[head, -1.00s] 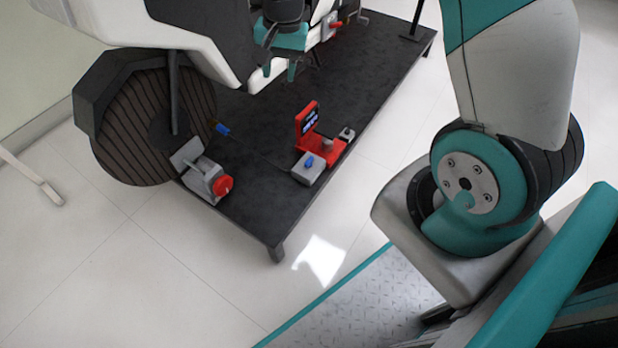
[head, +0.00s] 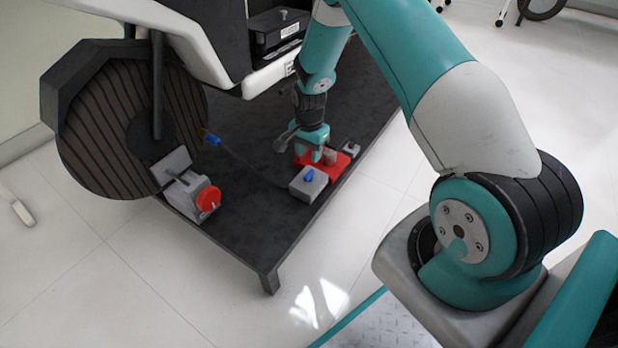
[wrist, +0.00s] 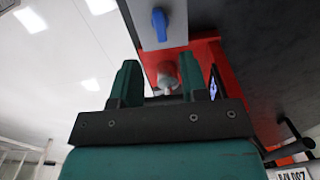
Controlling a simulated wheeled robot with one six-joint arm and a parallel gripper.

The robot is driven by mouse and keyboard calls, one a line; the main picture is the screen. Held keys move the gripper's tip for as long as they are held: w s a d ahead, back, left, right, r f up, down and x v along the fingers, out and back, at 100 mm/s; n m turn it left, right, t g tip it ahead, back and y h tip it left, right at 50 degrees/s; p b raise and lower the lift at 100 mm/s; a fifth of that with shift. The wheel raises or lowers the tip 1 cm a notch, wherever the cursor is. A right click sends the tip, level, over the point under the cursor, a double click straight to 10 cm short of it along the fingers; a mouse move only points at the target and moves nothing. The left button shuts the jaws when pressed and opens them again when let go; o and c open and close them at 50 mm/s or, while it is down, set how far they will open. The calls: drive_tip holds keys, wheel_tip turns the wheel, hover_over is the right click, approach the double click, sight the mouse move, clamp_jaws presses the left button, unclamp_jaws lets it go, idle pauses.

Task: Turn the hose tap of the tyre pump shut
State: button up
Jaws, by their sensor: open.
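The tyre pump (head: 333,170) is red and stands on the dark platform, partly hidden by my gripper. A grey block (head: 300,190) at its near left end carries the blue hose tap (head: 309,175). In the wrist view the blue tap (wrist: 160,25) stands on the grey block (wrist: 177,12), beyond my fingertips. My gripper (head: 316,152) is over the red body, beside the tap and apart from it. In the wrist view my gripper (wrist: 158,80) is open. A small pale knob (wrist: 167,80) on the red body (wrist: 206,50) shows between the fingers.
A thin hose (head: 245,165) runs from the pump towards a blue fitting (head: 211,137) by the large wheel (head: 100,150). A grey clamp with a red knob (head: 208,198) stands beside the wheel. The vehicle body overhangs behind. The platform's front is clear.

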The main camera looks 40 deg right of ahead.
sight(309, 173)
wheel_tip(309, 173, down, 8)
drive_tip(key=b, duration=0.3)
drive_tip(key=shift+f, duration=0.1)
drive_tip(key=shift+c, duration=0.4)
clamp_jaws()
